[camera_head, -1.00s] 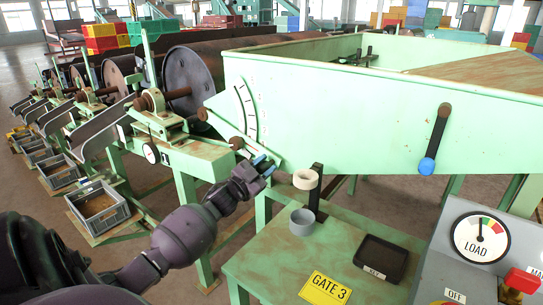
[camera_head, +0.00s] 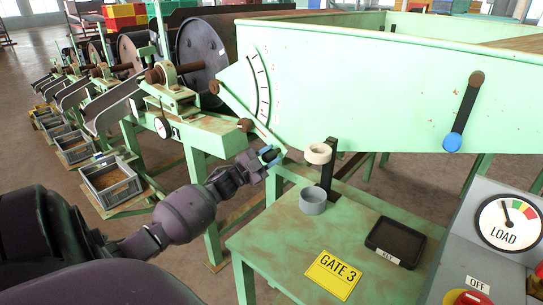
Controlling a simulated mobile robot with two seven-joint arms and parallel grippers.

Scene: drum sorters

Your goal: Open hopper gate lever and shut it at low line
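The pale green hopper (camera_head: 380,92) fills the upper right in the head view. A dark lever (camera_head: 464,112) with a blue knob (camera_head: 452,142) hangs down on its side wall, tilted a little. A slanted green bar (camera_head: 262,128) runs down below a curved scale (camera_head: 260,88) at the hopper's left end. My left gripper (camera_head: 270,156) is at the lower end of this bar, with its blue-tipped fingers apart. I cannot tell whether they touch the bar. The LOAD gauge (camera_head: 525,226) stands at the right, its needle pointing up and slightly left. My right gripper is out of view.
Drums (camera_head: 203,50) and grey bins (camera_head: 110,182) line the left.

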